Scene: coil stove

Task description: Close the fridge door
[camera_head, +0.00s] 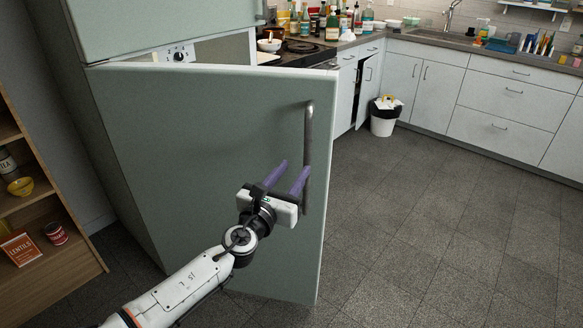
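The grey-green lower fridge door (200,130) stands ajar, its free edge with the handle on the right, swung out toward me. White interior and a dial (178,56) show in the gap above its top edge. A vertical metal bar handle (308,130) is near the free edge. My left gripper (294,169) is in front of the door, just left of the handle's lower part. Its two purple fingers are apart with nothing seen between them. The right finger overlaps or nears the handle; I cannot tell whether it touches. My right gripper is not in view.
A wooden shelf (50,245) with cans and a bowl stands at the left. Behind the door are a coil stove (300,47) and bottles. White cabinets (500,105) and a bin (384,118) line the back right. The tiled floor (450,230) at right is clear.

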